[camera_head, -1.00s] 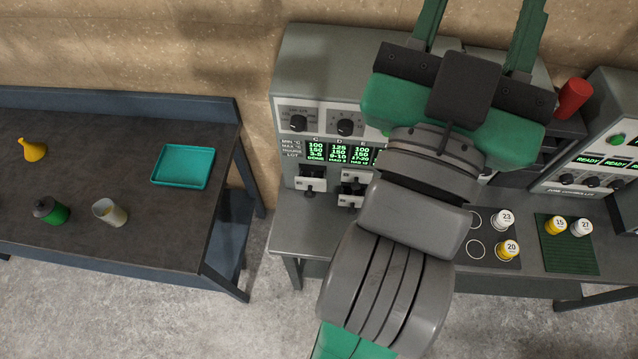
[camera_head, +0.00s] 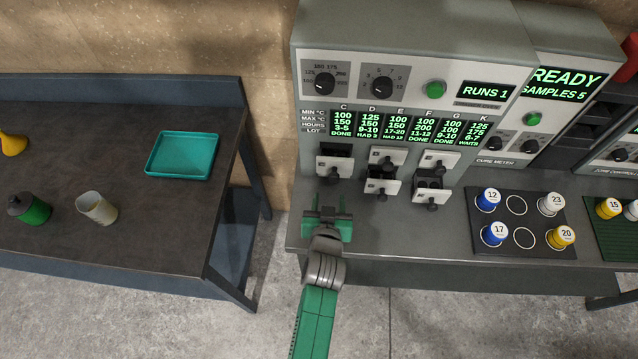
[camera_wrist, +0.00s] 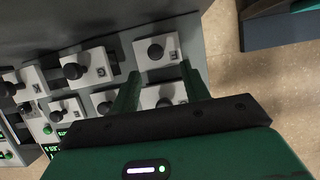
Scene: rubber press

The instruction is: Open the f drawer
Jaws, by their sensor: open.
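The machine has small white drawer fronts with dark knobs in two rows, including upper left (camera_head: 333,166), upper middle (camera_head: 388,157), upper right (camera_head: 439,160), lower middle (camera_head: 382,187) and lower right (camera_head: 432,196). The display (camera_head: 427,127) above lists C, D, E, F, G and K. The letters on the fronts are too small to read, so I cannot tell which is F. My gripper (camera_head: 328,208) is open and empty, before the left column. In the wrist view, its fingers (camera_wrist: 161,88) straddle the line to one front (camera_wrist: 150,97), partly hidden; another front (camera_wrist: 157,52) stands beyond them.
A dark mat (camera_head: 517,245) with several numbered sample cups lies on the bench right of the drawers. A separate table (camera_head: 130,225) at left bears a teal tray (camera_head: 182,155), a green bottle (camera_head: 34,211) and a beaker (camera_head: 97,208). A floor gap separates table and bench.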

